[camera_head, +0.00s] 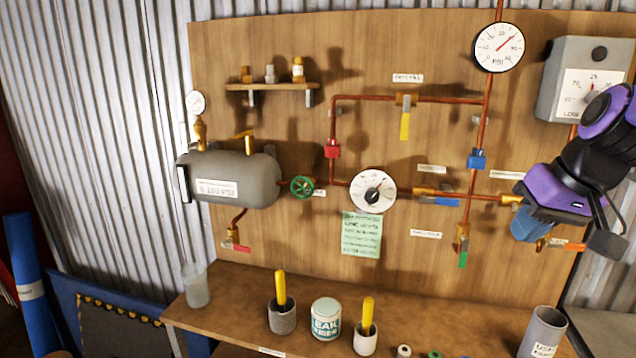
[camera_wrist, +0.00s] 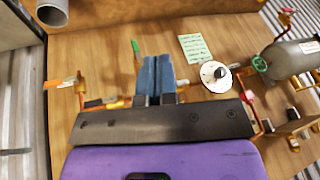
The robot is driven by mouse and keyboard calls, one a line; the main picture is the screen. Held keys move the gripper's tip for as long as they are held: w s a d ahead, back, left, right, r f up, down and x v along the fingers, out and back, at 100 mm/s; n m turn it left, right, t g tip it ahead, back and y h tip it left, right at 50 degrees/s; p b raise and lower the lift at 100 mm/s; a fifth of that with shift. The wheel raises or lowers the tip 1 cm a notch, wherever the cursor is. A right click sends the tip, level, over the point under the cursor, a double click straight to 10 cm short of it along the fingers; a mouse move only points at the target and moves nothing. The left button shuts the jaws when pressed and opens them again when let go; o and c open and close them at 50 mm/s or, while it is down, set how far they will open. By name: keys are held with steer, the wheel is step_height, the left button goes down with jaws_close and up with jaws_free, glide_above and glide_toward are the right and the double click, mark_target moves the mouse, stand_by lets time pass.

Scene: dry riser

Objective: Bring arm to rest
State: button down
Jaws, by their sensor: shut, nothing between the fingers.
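My arm with its purple and black wrist reaches in from the right edge of the head view, in front of the right side of the wooden board (camera_head: 300,235). My gripper (camera_head: 530,222) has blue fingers and points toward the board. In the wrist view the blue fingers (camera_wrist: 157,72) lie side by side, shut and empty. They appear in front of the board without a visible hold on any valve. The arm hides part of the pipework at the right.
Close to the gripper are a blue-handled valve (camera_head: 437,201), a green-handled valve (camera_head: 463,258) and an orange-handled valve (camera_head: 572,246). A grey gauge box (camera_head: 560,85) is above the arm. A shelf (camera_head: 240,323) below holds cups, a jar and a grey tube (camera_head: 543,333).

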steer(key=s+r+t+h, duration=0.1)
steer(key=s+r+h, duration=0.1)
steer(key=s, duration=0.9)
steer(key=shift+s+a+r+h, duration=0.25)
steer(key=shift+s+r+h, duration=0.05)
steer(key=shift+s+r, duration=0.05)
